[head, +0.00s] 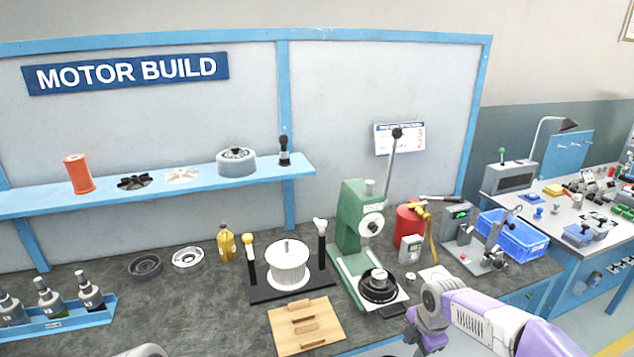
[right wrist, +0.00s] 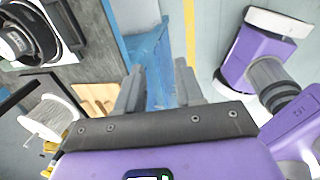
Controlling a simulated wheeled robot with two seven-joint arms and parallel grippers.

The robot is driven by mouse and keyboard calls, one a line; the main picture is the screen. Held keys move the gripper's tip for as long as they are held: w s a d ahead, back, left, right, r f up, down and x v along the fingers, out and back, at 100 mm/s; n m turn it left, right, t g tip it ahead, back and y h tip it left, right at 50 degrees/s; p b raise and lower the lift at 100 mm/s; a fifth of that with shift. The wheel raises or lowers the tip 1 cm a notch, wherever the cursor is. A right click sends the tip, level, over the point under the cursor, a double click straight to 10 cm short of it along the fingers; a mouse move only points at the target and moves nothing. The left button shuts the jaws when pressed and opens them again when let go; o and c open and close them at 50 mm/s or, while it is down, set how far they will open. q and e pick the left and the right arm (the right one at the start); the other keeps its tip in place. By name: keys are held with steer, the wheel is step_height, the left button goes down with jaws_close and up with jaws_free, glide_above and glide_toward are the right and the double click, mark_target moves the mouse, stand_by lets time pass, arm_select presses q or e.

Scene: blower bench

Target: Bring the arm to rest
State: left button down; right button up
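My right arm (head: 495,318), purple and white, comes in from the lower right of the head view. Its gripper (head: 428,340) hangs low at the bench's front edge, just right of the green press and apart from it. In the right wrist view the gripper (right wrist: 160,88) has its two grey fingers apart. Nothing is between them; the blue bench side and the floor show beyond. My left gripper is not in view; only a grey rounded piece, likely of my left arm, shows at the bottom edge of the head view.
The green press (head: 352,230) stands near the right gripper, with a black round part (head: 378,285) on its base. A wooden board (head: 305,325), a white spool (head: 288,265) and a blue crate (head: 512,232) are also on the bench. Floor lies open in front.

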steer(key=s+a+f+m+y, duration=0.1)
steer(key=s+a+f+m, duration=0.3)
steer(key=f, duration=0.3)
steer(key=s+a+f+m+g+y, duration=0.1)
steer(key=s+a+f+m, duration=0.25)
steer(key=f, duration=0.35)
steer(key=s+a+f+m+y, duration=0.25)
steer(key=a+f+m, duration=0.2)
steer(key=f, duration=0.25)
steer(key=s+a+f+m, duration=0.1)
steer(key=s+f+m, duration=0.2)
steer(key=s+m, duration=0.3)
steer(key=s+f+m, duration=0.4)
steer(key=s+m, duration=0.2)
steer(key=s, duration=0.2)
steer(key=shift+s+a+f+h, duration=0.15)
steer(key=shift+s+a+h, duration=0.2)
steer(key=shift+h, duration=0.1)
